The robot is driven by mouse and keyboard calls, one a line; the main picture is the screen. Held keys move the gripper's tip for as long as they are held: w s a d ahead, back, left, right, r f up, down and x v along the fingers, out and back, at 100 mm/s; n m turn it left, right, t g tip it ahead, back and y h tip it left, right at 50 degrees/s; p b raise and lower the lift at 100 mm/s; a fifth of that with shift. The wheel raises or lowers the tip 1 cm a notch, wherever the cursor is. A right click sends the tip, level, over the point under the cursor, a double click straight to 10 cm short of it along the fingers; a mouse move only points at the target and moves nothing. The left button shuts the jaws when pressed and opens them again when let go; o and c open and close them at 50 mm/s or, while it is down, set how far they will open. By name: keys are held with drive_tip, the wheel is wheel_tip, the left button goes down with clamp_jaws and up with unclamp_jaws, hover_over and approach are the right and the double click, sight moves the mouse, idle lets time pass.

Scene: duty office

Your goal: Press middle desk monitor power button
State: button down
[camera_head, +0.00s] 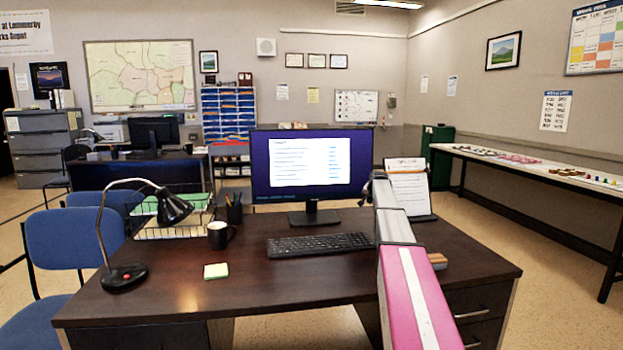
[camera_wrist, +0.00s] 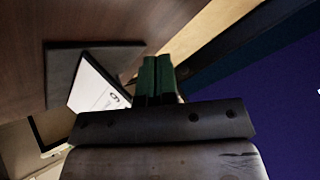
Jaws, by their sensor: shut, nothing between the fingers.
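The desk monitor (camera_head: 310,165) stands on the dark wooden desk, its purple screen lit with a white page. In the wrist view its screen (camera_wrist: 285,110) fills the right side. My arm reaches forward from the lower right, its far end beside the monitor's right edge. My gripper (camera_wrist: 158,62) shows in the wrist view as two green fingers pressed together with nothing between them. They appear close to the monitor's edge; I cannot tell whether they touch it. In the head view the fingers are hidden by my arm. I cannot make out the power button in either view.
A document stand with paper (camera_head: 408,188) is right of my arm; it also shows in the wrist view (camera_wrist: 97,92). A keyboard (camera_head: 318,245), mug (camera_head: 219,235), lamp (camera_head: 124,277) and sticky notes (camera_head: 216,271) are on the desk (camera_head: 270,310). The desk's front middle is mostly clear.

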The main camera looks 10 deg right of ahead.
drive_tip(key=shift+s+d+r, duration=0.1)
drive_tip(key=shift+s+r, duration=0.05)
drive_tip(key=shift+s, duration=2.15)
